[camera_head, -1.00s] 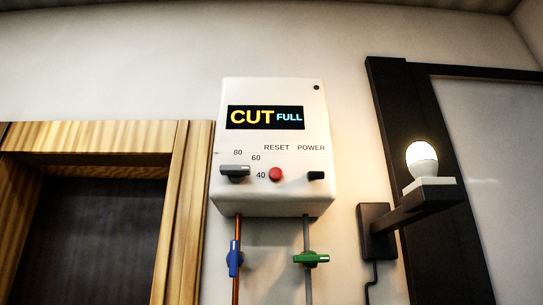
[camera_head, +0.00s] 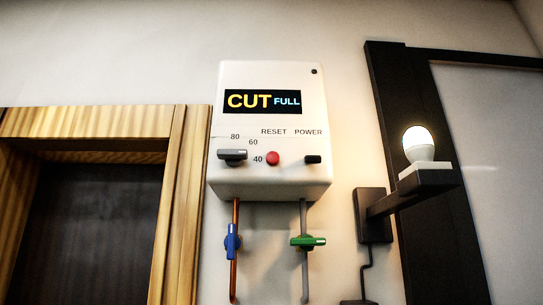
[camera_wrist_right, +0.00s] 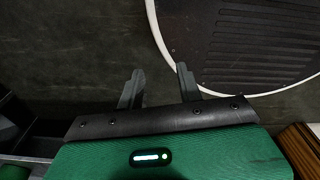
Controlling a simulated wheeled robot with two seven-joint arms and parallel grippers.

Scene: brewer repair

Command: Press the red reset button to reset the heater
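The white heater box (camera_head: 270,185) hangs on the wall in the middle of the head view. Its display (camera_head: 263,102) reads "CUT" in yellow and "FULL" in blue. My left gripper is not in view.
A copper pipe with a blue valve (camera_head: 233,242) and a grey pipe with a green valve (camera_head: 308,241) run below the heater. A lit bulb (camera_head: 419,145) on a black wall bracket (camera_head: 375,217) stands to the right. A wooden frame (camera_head: 185,200) is at left.

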